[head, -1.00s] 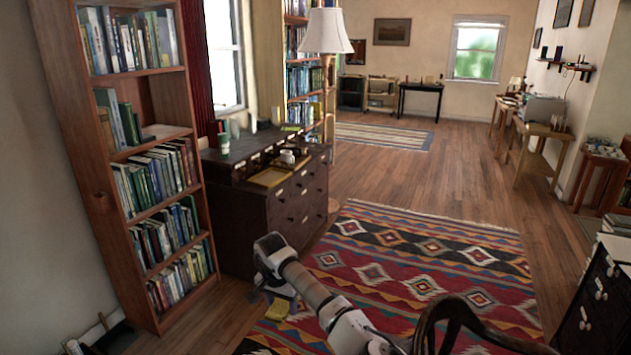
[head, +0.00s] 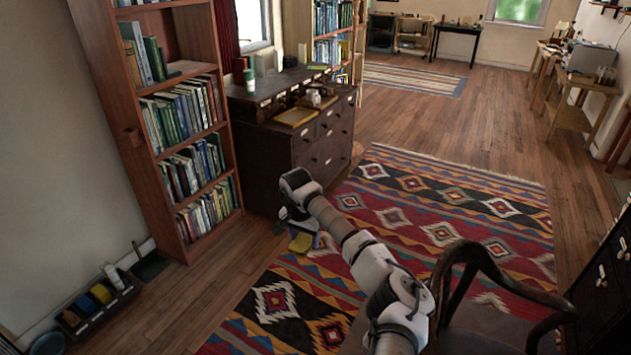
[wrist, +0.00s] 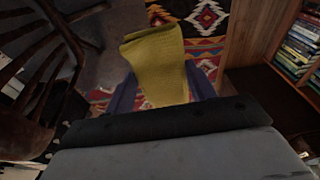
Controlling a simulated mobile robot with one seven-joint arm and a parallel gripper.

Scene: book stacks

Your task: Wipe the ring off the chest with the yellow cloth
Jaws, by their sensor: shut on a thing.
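My gripper (head: 302,236) hangs in front of the dark chest (head: 270,157), above the patterned rug. It is shut on the yellow cloth (head: 300,243). In the wrist view the yellow cloth (wrist: 158,65) hangs between the two bluish fingers (wrist: 158,97). The chest is dark wood with drawers and stands beside the bookshelf. Its top holds several items, and I cannot make out a ring on it from here.
A yellow-bottomed tray (head: 295,117), a small white jar (head: 313,97) and a green-and-white tube (head: 249,82) stand on the chest. A tall bookshelf (head: 130,140) is left of it. A dark wooden chair (head: 480,258) is close at the right. A caddy (head: 98,305) sits by the wall.

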